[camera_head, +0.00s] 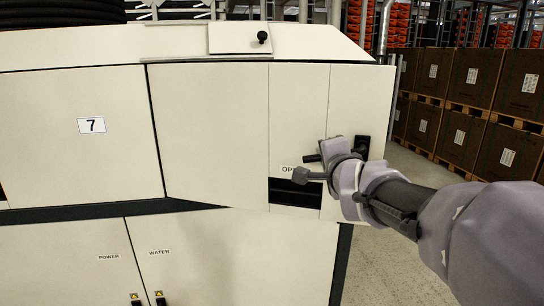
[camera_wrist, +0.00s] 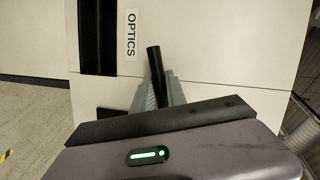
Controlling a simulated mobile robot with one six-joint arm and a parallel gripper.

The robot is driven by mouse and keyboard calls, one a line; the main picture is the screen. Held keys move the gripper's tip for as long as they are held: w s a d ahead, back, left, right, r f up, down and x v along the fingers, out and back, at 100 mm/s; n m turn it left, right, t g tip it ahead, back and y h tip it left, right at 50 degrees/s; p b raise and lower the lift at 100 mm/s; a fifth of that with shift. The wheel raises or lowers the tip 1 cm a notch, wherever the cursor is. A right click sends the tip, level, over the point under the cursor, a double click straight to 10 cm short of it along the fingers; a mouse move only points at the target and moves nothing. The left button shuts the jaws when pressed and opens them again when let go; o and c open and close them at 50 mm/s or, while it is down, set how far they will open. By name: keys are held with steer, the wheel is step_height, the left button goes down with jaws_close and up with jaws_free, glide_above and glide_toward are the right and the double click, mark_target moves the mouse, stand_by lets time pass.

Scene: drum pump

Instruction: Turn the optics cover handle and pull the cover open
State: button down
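The optics cover is a cream panel (camera_head: 298,110) on the upper right of the machine and appears closed, flush with its neighbours. Its OPTICS label (camera_wrist: 131,33) shows sideways in the wrist view and is partly hidden in the head view. My gripper (camera_head: 325,162) is at the panel's right part. In the wrist view, a black bar, apparently the handle (camera_wrist: 155,70), runs between the grey fingers (camera_wrist: 158,97) of my gripper. The fingers lie close to it on both sides; whether they clamp it is unclear. A black fitting (camera_head: 362,146) shows behind my gripper.
A dark slot (camera_head: 295,192) lies below the label. A small plate with a black knob (camera_head: 262,37) is on the machine's sloped top. Lower doors (camera_head: 230,260) carry POWER and WATER labels. Stacked brown boxes (camera_head: 472,80) stand to the right, with open floor before them.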

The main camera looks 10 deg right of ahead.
steer(key=c, duration=1.4)
jaws_free()
steer(key=shift+a+r, duration=0.1)
steer(key=shift+o, duration=0.2)
steer(key=p+v, duration=0.5)
steer(key=v, duration=1.2)
steer(key=shift+s+p, duration=0.2)
steer(key=shift+p, duration=0.2)
